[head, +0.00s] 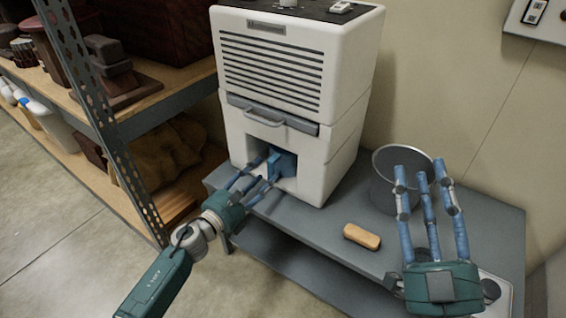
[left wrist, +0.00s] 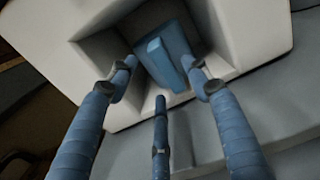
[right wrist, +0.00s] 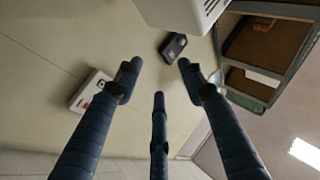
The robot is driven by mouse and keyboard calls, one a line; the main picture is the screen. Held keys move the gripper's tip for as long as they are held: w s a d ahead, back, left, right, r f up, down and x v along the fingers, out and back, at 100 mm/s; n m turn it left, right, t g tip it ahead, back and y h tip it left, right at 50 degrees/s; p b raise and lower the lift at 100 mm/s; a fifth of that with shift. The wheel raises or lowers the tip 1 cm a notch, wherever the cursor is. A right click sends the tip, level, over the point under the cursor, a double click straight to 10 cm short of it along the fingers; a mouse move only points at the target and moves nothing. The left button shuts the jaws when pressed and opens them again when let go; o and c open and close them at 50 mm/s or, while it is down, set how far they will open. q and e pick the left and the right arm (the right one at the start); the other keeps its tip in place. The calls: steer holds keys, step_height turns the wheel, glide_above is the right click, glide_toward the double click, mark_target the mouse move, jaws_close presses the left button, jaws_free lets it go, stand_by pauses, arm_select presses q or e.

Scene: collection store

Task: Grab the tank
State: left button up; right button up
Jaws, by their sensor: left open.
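The tank is a blue block-like part (head: 283,163) with a raised upright grip. It sits in the square recess low in the front of the white dehumidifier (head: 262,158). In the left wrist view the tank (left wrist: 176,62) shows inside the recess, just beyond my fingertips. My left gripper (head: 263,172) is open at the mouth of the recess, its fingers spread around the line of the grip. I cannot tell whether any finger touches it. My right gripper (head: 420,172) is open and empty, fingers pointing up, at the right above the grey bench.
The dehumidifier stands on a grey bench (head: 310,232). A tan block (head: 361,236) and a grey metal bucket (head: 384,190) are on the bench to the right. A metal shelf rack (head: 100,110) with wooden objects stands close on the left. A wall box (head: 534,14) hangs top right.

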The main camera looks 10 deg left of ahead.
mark_target(268, 170)
arm_select(q)
steer(key=x, duration=0.4)
steer(key=shift+d+f+b, duration=0.15)
steer(key=shift+f+b, duration=0.05)
steer(key=shift+b, duration=0.1)
jaws_close()
arm_select(e)
steer(key=s+r+t, duration=0.2)
steer(key=r, duration=0.1)
steer(key=shift+r, duration=0.2)
arm_select(q)
steer(key=shift+r, duration=0.2)
arm_select(e)
steer(key=shift+w+f, duration=0.2)
steer(key=shift+w, duration=0.05)
